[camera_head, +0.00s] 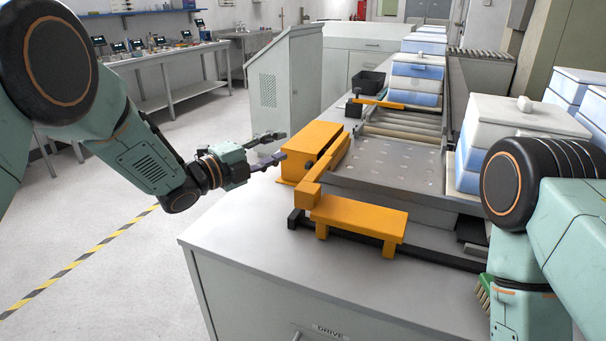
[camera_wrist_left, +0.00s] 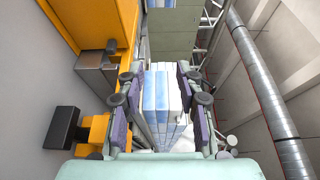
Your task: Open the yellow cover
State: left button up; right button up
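The yellow cover (camera_head: 300,155) is an orange-yellow box at the near left end of the roller conveyor. Contact cannot be told. In the left wrist view, the spread fingers of my left gripper (camera_wrist_left: 160,98) have nothing between them. My right gripper is out of view.
A low yellow bench-like bracket (camera_head: 358,216) stands on a black rail near the cover. Blue-and-white boxes (camera_head: 418,76) stand behind, and a lidded one (camera_head: 520,118) at right. A grey cabinet (camera_head: 286,84) stands behind my left gripper.

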pick_arm(q)
jog(key=b, duration=0.7)
send_near(301, 169)
jog(key=s+r, duration=0.1)
jog(key=s+d+r, duration=0.1)
jog(key=shift+s+d+r, duration=0.2)
jog(key=shift+s+d, duration=0.1)
jog(key=shift+s, duration=0.05)
jog(key=shift+w+d+f, duration=0.1)
jog(key=shift+w+d, duration=0.15)
jog(key=shift+b+x, duration=0.85)
jog(key=shift+x, duration=2.7)
jog(key=shift+d, duration=0.1)
jog(key=shift+c, duration=0.2)
grip_shut()
